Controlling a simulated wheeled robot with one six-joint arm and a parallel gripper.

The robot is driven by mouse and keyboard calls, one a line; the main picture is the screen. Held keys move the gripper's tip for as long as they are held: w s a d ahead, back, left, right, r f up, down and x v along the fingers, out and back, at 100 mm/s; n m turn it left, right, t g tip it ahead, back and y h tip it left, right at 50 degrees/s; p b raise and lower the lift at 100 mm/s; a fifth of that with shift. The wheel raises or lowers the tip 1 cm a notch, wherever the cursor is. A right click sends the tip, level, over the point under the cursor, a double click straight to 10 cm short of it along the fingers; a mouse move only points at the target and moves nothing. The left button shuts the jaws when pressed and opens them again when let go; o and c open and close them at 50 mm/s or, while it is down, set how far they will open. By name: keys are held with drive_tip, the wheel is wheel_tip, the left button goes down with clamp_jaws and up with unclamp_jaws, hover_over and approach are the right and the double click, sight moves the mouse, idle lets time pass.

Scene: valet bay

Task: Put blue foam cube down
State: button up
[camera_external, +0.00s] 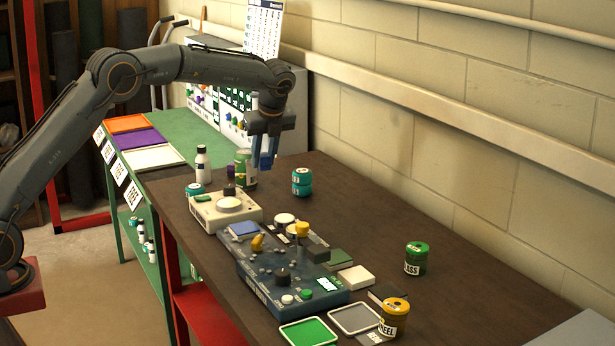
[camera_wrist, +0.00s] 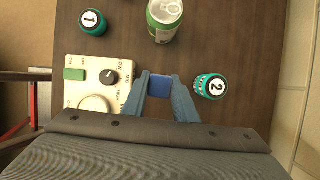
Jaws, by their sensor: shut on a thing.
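My gripper (camera_external: 264,160) hangs over the far part of the dark brown table (camera_external: 400,250), pointing down. Its fingers are shut on the blue foam cube (camera_wrist: 160,86), which shows between the fingertips (camera_wrist: 160,90) in the wrist view. In the external view the cube is hard to tell apart from the bluish fingers. The held cube appears to be above the table, between a cream device with a knob (camera_wrist: 95,80) and a teal tin marked 2 (camera_wrist: 210,87).
A green drink can (camera_wrist: 164,18) and a teal tin marked 1 (camera_wrist: 93,22) stand nearby. A blue-grey control panel (camera_external: 290,265) holds the table's nearer middle. A green tin (camera_external: 416,259) and a yellow tin (camera_external: 394,317) stand at the right. Bare table lies near the wall.

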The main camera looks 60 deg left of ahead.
drive_tip(key=w+d+m+t+h+b, duration=0.15)
drive_tip(key=w+d+m, duration=0.3)
drive_tip(key=d, duration=0.85)
drive_tip(key=w+d+m+t+b, duration=0.15)
drive_tip(key=w+d+m, duration=0.3)
drive_tip(key=d, duration=0.85)
drive_tip(key=w+d+m+t+h+b, duration=0.15)
drive_tip(key=w+d+m, duration=0.3)
drive_tip(key=d, duration=0.85)
drive_tip(key=shift+g, duration=0.35)
drive_tip(key=f, duration=0.3)
drive_tip(key=d+f, duration=0.1)
drive_tip(key=f, duration=0.1)
drive_tip(key=shift+w, duration=0.15)
drive_tip(key=shift+f+p, duration=0.35)
drive_tip(key=shift+f, duration=2.1)
drive_tip(key=shift+f, duration=0.15)
drive_tip(key=o, duration=1)
